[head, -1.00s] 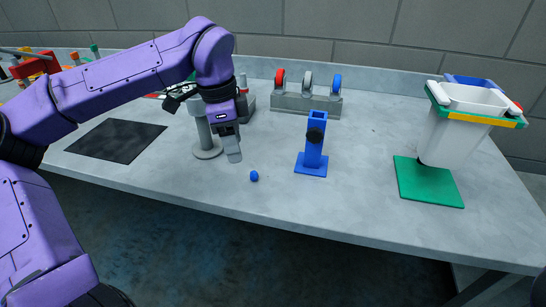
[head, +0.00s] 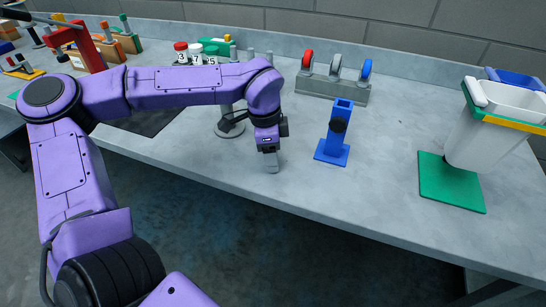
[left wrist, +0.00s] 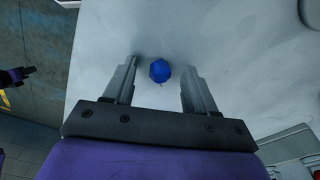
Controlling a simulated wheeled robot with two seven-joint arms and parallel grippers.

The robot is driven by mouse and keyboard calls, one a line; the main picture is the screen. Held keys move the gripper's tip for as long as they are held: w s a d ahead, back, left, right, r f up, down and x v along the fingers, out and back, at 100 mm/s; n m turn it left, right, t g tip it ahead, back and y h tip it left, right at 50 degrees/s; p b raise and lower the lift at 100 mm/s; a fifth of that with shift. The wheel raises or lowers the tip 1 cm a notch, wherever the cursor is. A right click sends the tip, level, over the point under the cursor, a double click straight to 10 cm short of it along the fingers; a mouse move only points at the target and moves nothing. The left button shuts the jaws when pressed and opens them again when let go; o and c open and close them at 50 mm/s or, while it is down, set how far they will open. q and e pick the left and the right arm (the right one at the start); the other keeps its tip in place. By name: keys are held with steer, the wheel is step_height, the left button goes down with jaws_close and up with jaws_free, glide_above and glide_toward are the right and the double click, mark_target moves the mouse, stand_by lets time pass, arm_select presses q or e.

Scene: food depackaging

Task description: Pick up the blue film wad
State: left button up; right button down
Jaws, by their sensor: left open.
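The blue film wad (left wrist: 159,70) is a small round blue lump on the grey table, seen in the left wrist view. It lies between the tips of my left gripper's two fingers, with a gap to each side. My left gripper (left wrist: 158,80) is open, with nothing held. In the head view my left gripper (head: 271,165) points down at the table near its front edge, and it hides the wad there. My right gripper is not in view.
A blue post stand (head: 336,135) stands right of my left gripper. Behind is a grey rack (head: 333,88) with coloured wheels. At right a white bin (head: 490,135) stands over a green base (head: 450,183). The table's front edge is close to the gripper.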

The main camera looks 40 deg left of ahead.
arm_select(q)
jaws_close()
